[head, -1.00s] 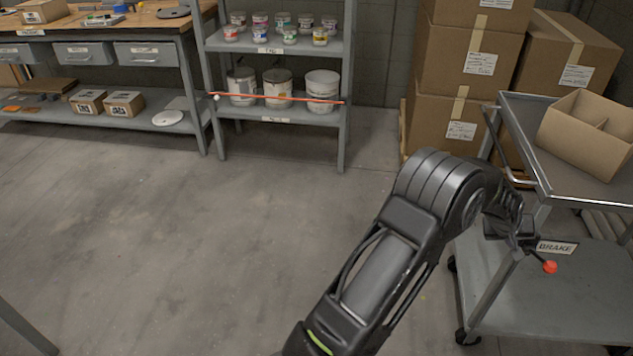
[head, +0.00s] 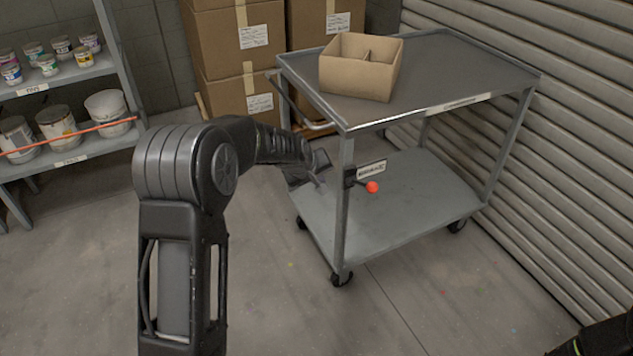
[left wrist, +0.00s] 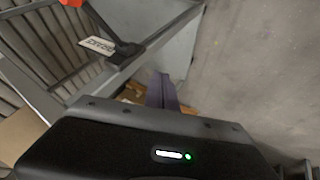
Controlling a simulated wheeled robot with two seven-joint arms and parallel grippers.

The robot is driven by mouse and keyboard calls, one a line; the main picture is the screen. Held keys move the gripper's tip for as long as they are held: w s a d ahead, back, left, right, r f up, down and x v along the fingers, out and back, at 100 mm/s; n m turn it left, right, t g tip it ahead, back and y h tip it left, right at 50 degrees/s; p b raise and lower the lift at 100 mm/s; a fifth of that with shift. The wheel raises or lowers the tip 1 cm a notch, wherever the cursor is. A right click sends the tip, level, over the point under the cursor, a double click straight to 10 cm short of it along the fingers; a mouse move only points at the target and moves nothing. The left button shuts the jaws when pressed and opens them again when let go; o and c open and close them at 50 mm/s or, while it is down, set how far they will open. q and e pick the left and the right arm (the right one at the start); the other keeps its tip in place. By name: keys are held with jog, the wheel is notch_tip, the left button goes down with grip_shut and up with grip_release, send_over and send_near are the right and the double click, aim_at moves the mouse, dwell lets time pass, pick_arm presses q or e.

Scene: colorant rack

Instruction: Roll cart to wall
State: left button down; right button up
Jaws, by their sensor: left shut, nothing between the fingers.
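The grey two-shelf cart (head: 455,82) stands in the middle to right of the head view, in front of the ribbed shutter. Its push handle (head: 300,110) is on the left end. A brake lever with a red knob (head: 372,187) and a label plate (head: 371,170) sit by the near left post; the knob also shows at the top of the left wrist view (left wrist: 72,3). My left gripper (head: 321,170) is shut and empty, just left of that post, below the handle. Whether it touches the cart is unclear.
An open cardboard box (head: 357,80) sits on the cart's top shelf. Stacked cartons (head: 237,45) stand behind the handle end. A paint rack (head: 65,75) is at left. The ribbed shutter (head: 560,110) bounds the right side. Floor before the cart is clear.

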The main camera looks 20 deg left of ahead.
pick_arm(q)
jog(key=v, duration=0.4)
jog(key=shift+s+a+r, duration=0.1)
jog(key=shift+s+a, duration=0.05)
jog(key=shift+s, duration=0.05)
jog(key=s+d+f+m+g+h+p, duration=0.2)
jog(key=s+d+f+m+p, duration=0.3)
jog(key=s+d+f, duration=1.1)
jog(key=s+d+f+g+p, duration=0.1)
jog(key=s+d, duration=0.1)
jog(key=s, duration=0.5)
jog(key=s+d+f+m+g+h+p, duration=0.1)
jog(key=s+d+f+g, duration=0.1)
jog(key=s, duration=0.5)
jog(key=s+d+f+m+g+h+p, duration=0.1)
jog(key=s+d+p, duration=0.1)
jog(key=s+d, duration=0.2)
jog(key=s, duration=0.3)
jog(key=shift+f+g, duration=0.25)
jog(key=shift+g, duration=0.05)
jog(key=shift+a, duration=0.1)
